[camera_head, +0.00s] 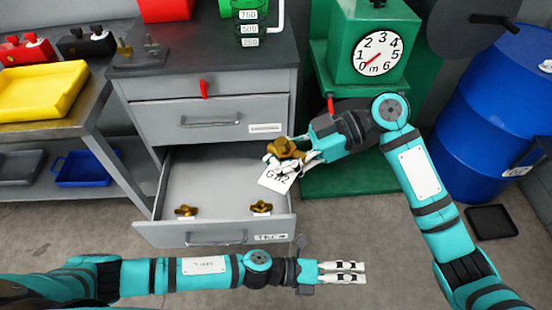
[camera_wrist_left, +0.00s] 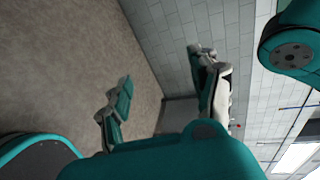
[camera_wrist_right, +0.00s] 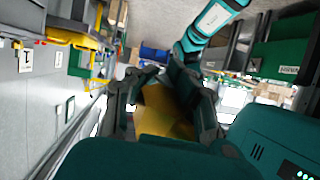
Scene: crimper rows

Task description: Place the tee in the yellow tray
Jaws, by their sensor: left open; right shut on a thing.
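My right gripper (camera_head: 288,160) is shut on a brass tee (camera_head: 285,147) and holds it above the open drawer (camera_head: 170,232). The tee also shows between the fingers in the right wrist view (camera_wrist_right: 168,112), partly hidden by them. The yellow tray (camera_head: 40,90) sits on the grey bench at the far left and looks empty. My left gripper (camera_head: 345,272) is open and empty, low in front of the drawer's right side. Its spread fingers show in the left wrist view (camera_wrist_left: 165,95).
Two more brass fittings (camera_head: 186,210) (camera_head: 260,207) lie in the drawer. Red and black items (camera_head: 85,42) stand behind the tray. A green dial stand (camera_head: 365,52) and a blue barrel (camera_head: 500,120) are to the right.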

